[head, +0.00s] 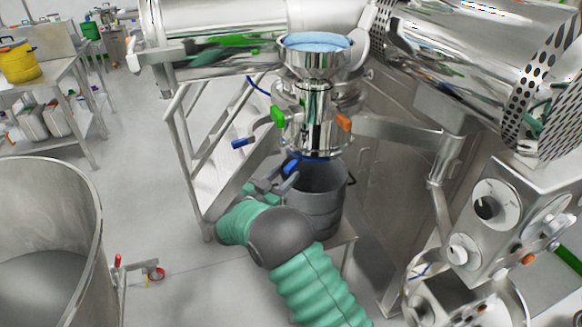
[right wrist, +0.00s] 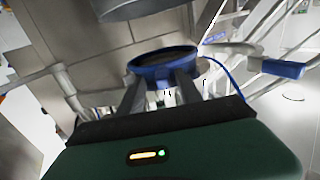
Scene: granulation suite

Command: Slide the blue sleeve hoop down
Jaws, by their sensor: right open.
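The blue sleeve hoop (right wrist: 165,73) shows as a ring with a dark middle in the right wrist view. In the head view only a thin blue band (head: 318,158) of it shows, below the steel valve (head: 318,125) and above the grey bucket (head: 318,200). My right gripper (head: 284,178) is open at the left of the hoop, above the bucket's left rim. In the right wrist view its two fingers (right wrist: 158,92) stand apart against the near side of the hoop. Whether they touch it I cannot tell. My left gripper is not in view.
A hopper with blue contents (head: 317,42) tops the valve. A blue lever (head: 242,142), a green handle (head: 277,116) and an orange handle (head: 344,123) stick out around it. Steel stair rails (head: 185,150) stand left, a control box (head: 510,210) right.

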